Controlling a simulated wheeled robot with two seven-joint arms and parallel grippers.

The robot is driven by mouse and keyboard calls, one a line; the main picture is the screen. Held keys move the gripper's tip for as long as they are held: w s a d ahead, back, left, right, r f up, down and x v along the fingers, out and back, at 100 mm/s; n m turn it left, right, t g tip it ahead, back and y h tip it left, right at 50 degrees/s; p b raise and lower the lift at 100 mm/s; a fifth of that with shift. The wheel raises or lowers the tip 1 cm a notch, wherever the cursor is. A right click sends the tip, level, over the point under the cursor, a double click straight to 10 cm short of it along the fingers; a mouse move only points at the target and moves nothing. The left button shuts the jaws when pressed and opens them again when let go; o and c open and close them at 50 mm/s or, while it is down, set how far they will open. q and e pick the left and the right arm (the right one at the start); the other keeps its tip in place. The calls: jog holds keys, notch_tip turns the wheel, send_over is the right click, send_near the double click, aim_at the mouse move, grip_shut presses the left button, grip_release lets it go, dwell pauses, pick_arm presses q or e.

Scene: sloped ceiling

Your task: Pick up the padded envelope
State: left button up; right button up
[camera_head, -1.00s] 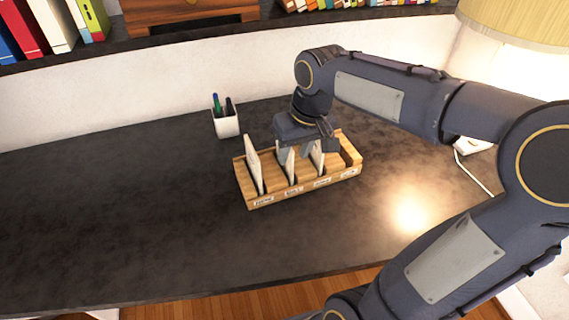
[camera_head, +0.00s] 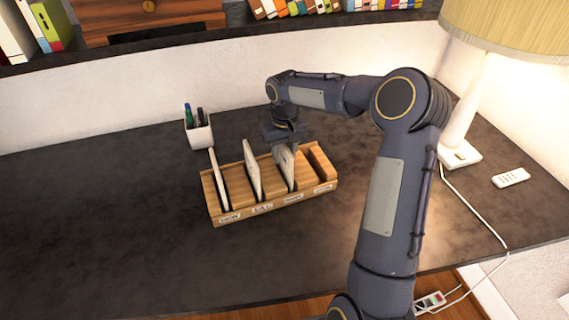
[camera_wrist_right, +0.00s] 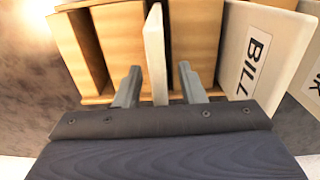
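A wooden sorter (camera_head: 237,214) with labelled slots stands on the dark desk. Three pale envelopes stand upright in it: a left one (camera_head: 219,182), a middle one (camera_head: 252,172) and a right one (camera_head: 291,172). I cannot tell from looks which is padded. My right gripper (camera_head: 287,150) is at the right envelope. In the right wrist view, the open fingers (camera_wrist_right: 160,84) straddle this envelope (camera_wrist_right: 154,45), seen edge-on, with a gap on each side. Beside it is an envelope marked "BILL" (camera_wrist_right: 253,60), its label partly cut off. My left gripper is not in view.
A white pen cup (camera_head: 199,132) stands behind the sorter's left end. A lamp (camera_head: 462,150), a remote (camera_head: 511,178) and a white cord are at the right. The sorter's rightmost slot (camera_head: 321,160) looks empty. The desk's left side is clear.

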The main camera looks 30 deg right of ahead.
notch_tip(320, 180, down, 2)
jog(key=shift+c, duration=0.2)
grip_shut()
jog(key=shift+r, duration=0.15)
notch_tip(320, 180, up, 10)
jog(key=shift+f+b, duration=0.1)
jog(key=shift+b, duration=0.2)
dwell(0.4)
